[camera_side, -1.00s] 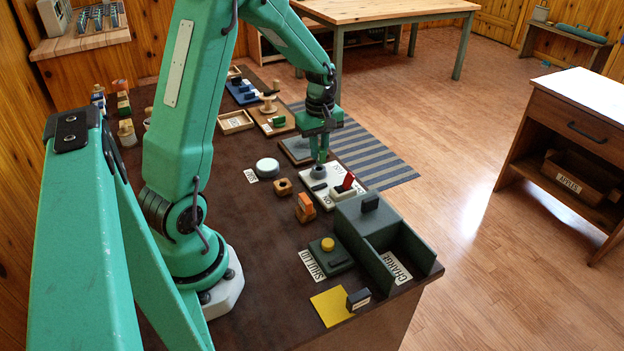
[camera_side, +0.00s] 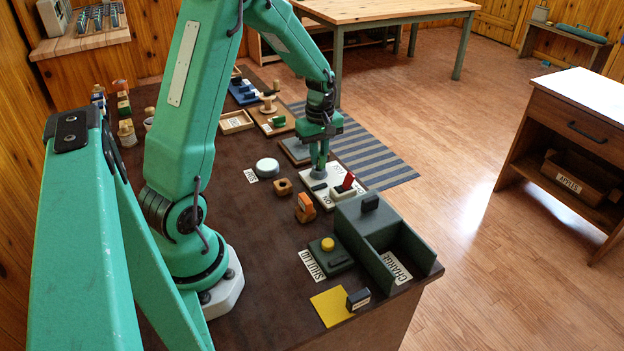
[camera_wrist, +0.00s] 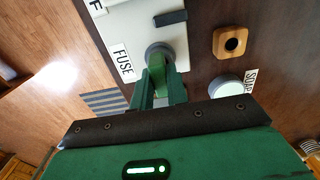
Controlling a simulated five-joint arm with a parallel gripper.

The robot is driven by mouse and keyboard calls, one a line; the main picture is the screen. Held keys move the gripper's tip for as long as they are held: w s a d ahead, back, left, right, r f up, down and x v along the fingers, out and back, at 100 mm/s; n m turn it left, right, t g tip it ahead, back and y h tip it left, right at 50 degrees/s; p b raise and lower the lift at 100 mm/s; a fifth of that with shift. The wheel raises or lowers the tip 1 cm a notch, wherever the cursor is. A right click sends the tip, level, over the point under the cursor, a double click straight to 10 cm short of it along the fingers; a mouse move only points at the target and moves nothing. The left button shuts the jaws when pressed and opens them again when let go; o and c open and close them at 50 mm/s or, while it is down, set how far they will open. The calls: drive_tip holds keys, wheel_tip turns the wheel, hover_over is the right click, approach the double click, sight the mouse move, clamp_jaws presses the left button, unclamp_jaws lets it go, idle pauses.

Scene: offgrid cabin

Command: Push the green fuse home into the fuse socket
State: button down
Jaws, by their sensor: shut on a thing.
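In the side view my gripper (camera_side: 320,160) points straight down over the white panel (camera_side: 345,191) near the table's far edge. In the wrist view its two green fingers are shut on the green fuse (camera_wrist: 157,72). The fuse stands between the fingertips with its lower end at the round grey fuse socket (camera_wrist: 158,50). The socket also shows in the side view (camera_side: 319,175), just below the fingers. The fingers hide much of the fuse, and I cannot tell how deep it sits. A FUSE label (camera_wrist: 123,62) is beside the socket.
A red switch lever (camera_side: 348,181) stands on the panel close by my gripper. The dark green CHARGE box (camera_side: 375,225) is at right.

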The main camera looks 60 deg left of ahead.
drive_tip(key=shift+f, duration=0.5)
drive_tip(key=c, duration=1.3)
unclamp_jaws()
drive_tip(key=shift+r, duration=0.1)
drive_tip(key=shift+r, duration=3.85)
